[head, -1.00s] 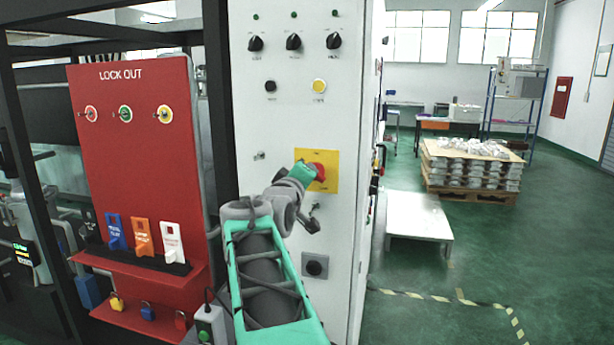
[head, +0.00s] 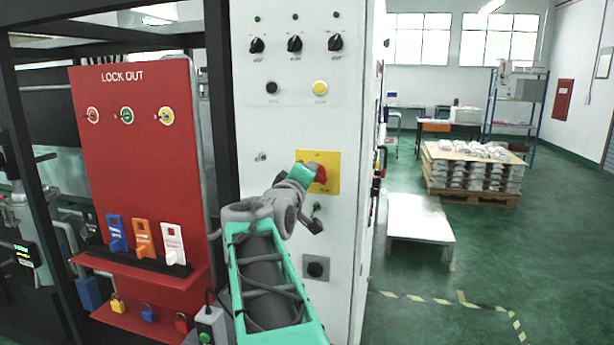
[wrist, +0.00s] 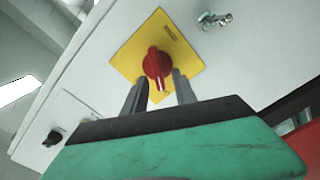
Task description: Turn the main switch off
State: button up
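The main switch is a red rotary knob (wrist: 157,64) on a yellow square plate (wrist: 131,57), fixed to the white cabinet front. In the head view the knob (head: 320,174) shows as a red patch on the yellow plate (head: 328,159), partly covered by my gripper (head: 308,173). In the wrist view my gripper (wrist: 160,82) is open, its two grey fingers apart with the knob's handle between or just beyond their tips. A gap shows beside the handle, so I see no firm grip. The handle's white mark points towards my gripper's body. Contact is unclear.
The cabinet (head: 290,130) also carries black selector knobs (head: 295,44), a yellow button (head: 320,88) and a handle (head: 316,215) just below the switch. A red lock-out board (head: 140,150) with padlocks stands left. A low white platform (head: 418,218) stands right on open green floor.

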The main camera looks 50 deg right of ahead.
jog(key=b+v, duration=0.2)
jog(key=v, duration=0.5)
jog(key=shift+s+a, duration=0.2)
jog(key=shift+a, duration=0.2)
